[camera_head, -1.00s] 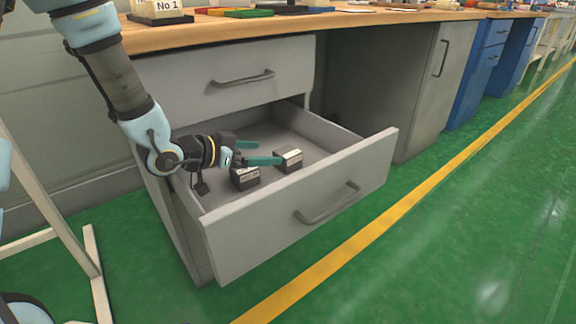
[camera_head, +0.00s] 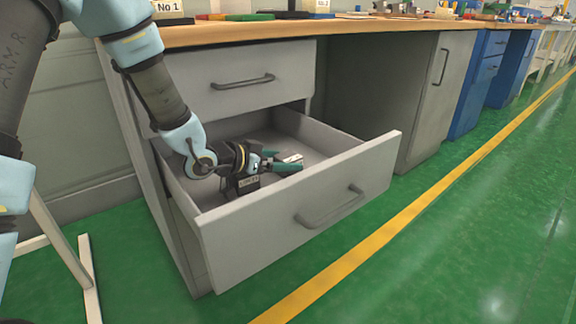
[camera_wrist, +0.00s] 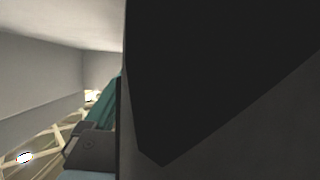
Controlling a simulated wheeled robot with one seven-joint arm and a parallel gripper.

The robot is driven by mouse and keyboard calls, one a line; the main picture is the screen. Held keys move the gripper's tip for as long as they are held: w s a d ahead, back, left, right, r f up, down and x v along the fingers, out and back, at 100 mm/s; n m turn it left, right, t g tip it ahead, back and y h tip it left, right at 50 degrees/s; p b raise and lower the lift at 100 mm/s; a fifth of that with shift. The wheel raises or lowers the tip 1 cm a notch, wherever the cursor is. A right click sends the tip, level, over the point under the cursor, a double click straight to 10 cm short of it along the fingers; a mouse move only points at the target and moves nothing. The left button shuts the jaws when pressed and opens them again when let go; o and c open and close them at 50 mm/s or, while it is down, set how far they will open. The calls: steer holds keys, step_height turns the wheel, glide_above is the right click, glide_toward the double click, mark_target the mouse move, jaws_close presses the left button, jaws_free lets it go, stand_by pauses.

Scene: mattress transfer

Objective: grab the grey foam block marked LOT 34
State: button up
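I cannot tell which is LOT 34. My gripper (camera_head: 279,161) is inside the drawer with its teal fingers apart, holding nothing that I can see. In the wrist view one teal finger (camera_wrist: 101,105) shows beside a large dark surface that hides most of the picture; I cannot tell what it is.
The drawer's front panel (camera_head: 300,205) and side walls surround my gripper closely. A closed drawer (camera_head: 240,85) and the wooden worktop (camera_head: 330,27) are above. Green floor lies in front.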

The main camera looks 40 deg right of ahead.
steer(key=c, duration=1.1)
steer(key=shift+r, duration=0.1)
